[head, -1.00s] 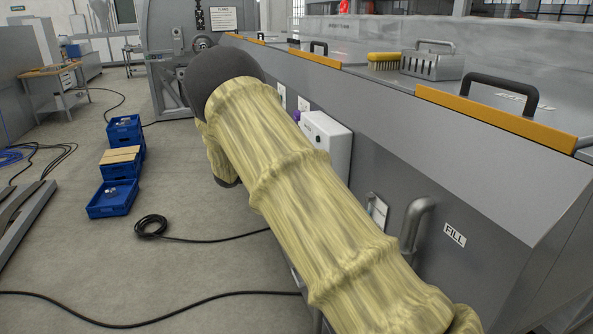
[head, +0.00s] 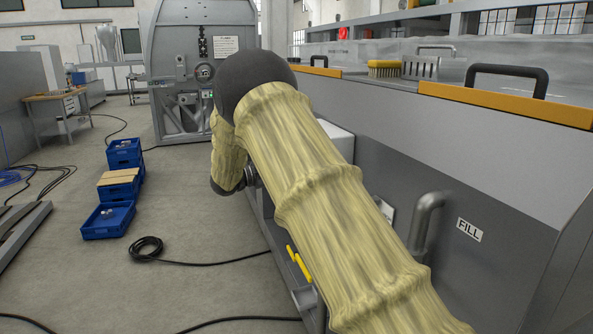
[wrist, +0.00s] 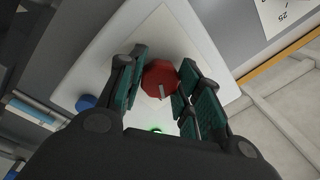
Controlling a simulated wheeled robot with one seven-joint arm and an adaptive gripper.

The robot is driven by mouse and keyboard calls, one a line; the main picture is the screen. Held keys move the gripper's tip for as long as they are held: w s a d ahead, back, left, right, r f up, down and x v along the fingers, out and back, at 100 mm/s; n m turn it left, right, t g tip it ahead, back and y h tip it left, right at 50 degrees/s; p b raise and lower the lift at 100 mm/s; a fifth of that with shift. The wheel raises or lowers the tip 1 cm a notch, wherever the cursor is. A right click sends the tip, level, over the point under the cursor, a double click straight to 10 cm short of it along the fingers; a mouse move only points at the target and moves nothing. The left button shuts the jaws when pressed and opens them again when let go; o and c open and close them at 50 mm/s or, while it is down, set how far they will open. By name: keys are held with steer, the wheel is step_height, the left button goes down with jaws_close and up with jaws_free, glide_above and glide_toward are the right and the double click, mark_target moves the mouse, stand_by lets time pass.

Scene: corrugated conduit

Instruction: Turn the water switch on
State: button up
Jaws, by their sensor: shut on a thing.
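In the wrist view a red many-sided knob (wrist: 159,75) with a pale pointer mark stands on a white panel (wrist: 205,45). My gripper (wrist: 164,62) has its green-padded fingers on both sides of the knob and is shut on it. A blue knob (wrist: 87,102) sits to the left on the same panel. A small green light (wrist: 155,130) glows below the red knob. In the head view part of a white box (head: 337,140) shows behind my arm; my gripper and the knobs are hidden there.
A grey tank wall carries a FILL label (head: 469,230) and a bent pipe (head: 427,222) at the right. Yellow handles (head: 300,263) show below my arm. Blue crates (head: 108,220) and a black hose coil (head: 146,247) lie on the floor at left, with open floor between.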

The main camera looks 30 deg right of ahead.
stand_by(0.3)
steer(key=o, duration=1)
steer(key=v, duration=1.2)
